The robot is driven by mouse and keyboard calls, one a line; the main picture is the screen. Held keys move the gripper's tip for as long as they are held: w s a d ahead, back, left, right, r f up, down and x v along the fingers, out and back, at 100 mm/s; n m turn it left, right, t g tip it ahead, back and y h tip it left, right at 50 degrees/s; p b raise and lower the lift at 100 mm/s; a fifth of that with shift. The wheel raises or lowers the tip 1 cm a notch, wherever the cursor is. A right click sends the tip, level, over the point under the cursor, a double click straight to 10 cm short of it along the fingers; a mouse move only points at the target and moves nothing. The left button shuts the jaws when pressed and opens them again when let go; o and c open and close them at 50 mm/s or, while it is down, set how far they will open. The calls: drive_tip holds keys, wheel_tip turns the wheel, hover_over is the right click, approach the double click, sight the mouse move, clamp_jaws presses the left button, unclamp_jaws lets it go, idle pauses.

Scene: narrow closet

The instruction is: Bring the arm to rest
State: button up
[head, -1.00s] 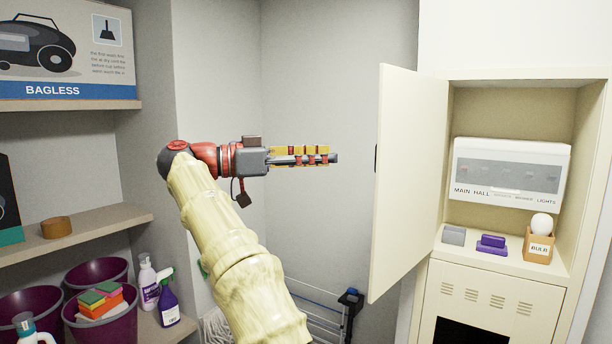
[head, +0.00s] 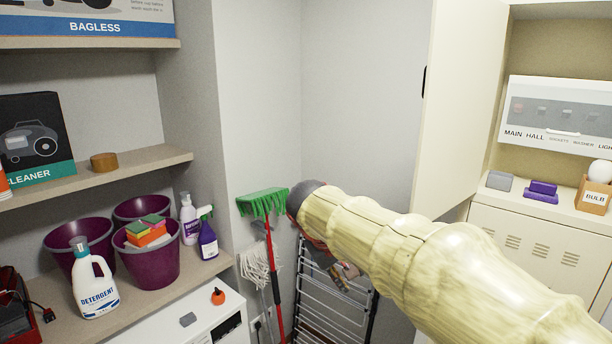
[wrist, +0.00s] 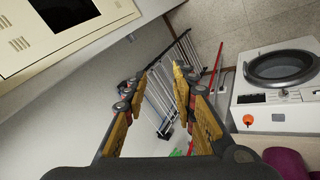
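My gripper (wrist: 157,88) is open in the wrist view, its two yellow-and-grey fingers apart with nothing held between them. In the head view my gripper (head: 342,277) is mostly hidden behind my cream-coloured arm; only a bit of it shows below the wrist, pointing downward. It hangs in front of the folded drying rack (head: 322,306). The rack also shows beyond the fingers in the wrist view (wrist: 160,92). I cannot tell the distance between gripper and rack.
A green broom (head: 263,202) and a mop (head: 256,265) lean by the corner left of my arm. Shelves with purple buckets (head: 152,271) and a white washer (head: 180,322) are at left. The open cabinet door (head: 462,100) stands at right, close to my arm.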

drive_tip(key=s+d+f+m+y+b, duration=0.1)
drive_tip(key=s+d+f+b, duration=0.2)
drive_tip(key=s+f, duration=0.4)
drive_tip(key=s+d+f+m+y+b, duration=0.1)
drive_tip(key=s+f+b, duration=0.4)
drive_tip(key=s, duration=0.8)
drive_tip(key=s+d+f+m+y+b, duration=0.2)
drive_tip(key=s+d+f+b, duration=0.2)
drive_tip(key=s+f, duration=0.5)
drive_tip(key=shift+s+d+m+t+b, duration=0.3)
drive_tip(key=shift+s+d+t+b, duration=0.1)
drive_tip(key=shift+s+d, duration=0.2)
